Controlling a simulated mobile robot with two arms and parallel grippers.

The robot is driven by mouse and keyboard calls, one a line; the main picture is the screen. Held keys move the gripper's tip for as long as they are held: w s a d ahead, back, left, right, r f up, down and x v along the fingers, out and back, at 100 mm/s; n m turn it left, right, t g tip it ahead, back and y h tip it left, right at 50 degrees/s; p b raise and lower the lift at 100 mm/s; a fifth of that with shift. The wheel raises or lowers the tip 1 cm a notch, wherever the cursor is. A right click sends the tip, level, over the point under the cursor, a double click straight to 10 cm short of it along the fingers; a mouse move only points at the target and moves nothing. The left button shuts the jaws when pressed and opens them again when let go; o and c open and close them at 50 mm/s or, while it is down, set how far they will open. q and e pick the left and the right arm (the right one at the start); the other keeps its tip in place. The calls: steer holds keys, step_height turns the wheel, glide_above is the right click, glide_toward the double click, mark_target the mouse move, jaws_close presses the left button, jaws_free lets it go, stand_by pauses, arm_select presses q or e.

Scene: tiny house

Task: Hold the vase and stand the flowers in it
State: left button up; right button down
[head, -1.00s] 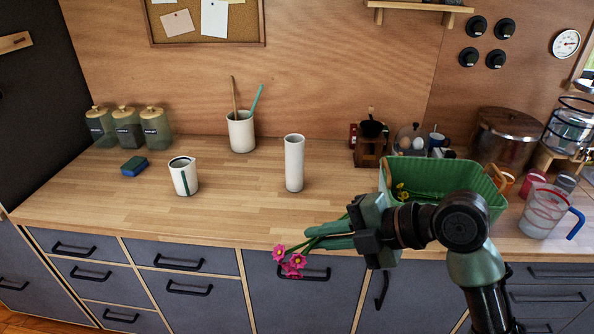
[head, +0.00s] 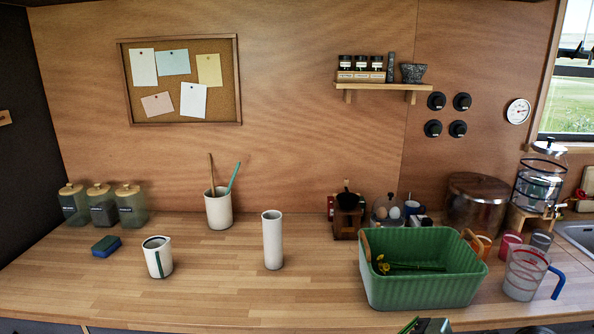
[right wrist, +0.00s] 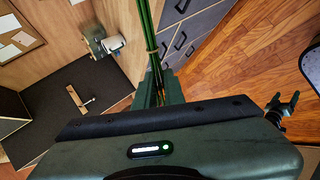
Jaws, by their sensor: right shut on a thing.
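The tall white cylindrical vase (head: 272,240) stands upright and empty-looking on the wooden counter, left of the green basket; no gripper touches it. My right gripper (right wrist: 158,92) is shut on the flowers' green stems (right wrist: 146,30), which run up out of the right wrist view, a light band tied around them. The blooms are out of view now. In the head view only a small green piece, probably of my right arm, shows at the bottom edge; the right gripper is not seen there. My left gripper is in neither view.
The green basket (head: 425,290) with yellow flowers (head: 384,266) in it stands right of the vase. A white jug (head: 158,258) and a utensil pot (head: 218,210) stand left. A clear measuring jug (head: 524,274) is at right. The counter before the vase is clear.

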steer(key=s+d+f, duration=0.1)
steer(key=s+d, duration=0.2)
steer(key=d, duration=0.3)
steer(key=w+a+f+m+t+y, duration=0.1)
steer(key=w+a+m+t+y, duration=0.4)
steer(key=m, duration=1)
steer(key=shift+w+a+f+m+t+y, duration=0.2)
steer(key=shift+w+a+m+t+y, duration=0.1)
steer(key=shift+w+a+y, duration=0.7)
steer(key=shift+w+d, duration=0.1)
steer(key=shift+w, duration=0.05)
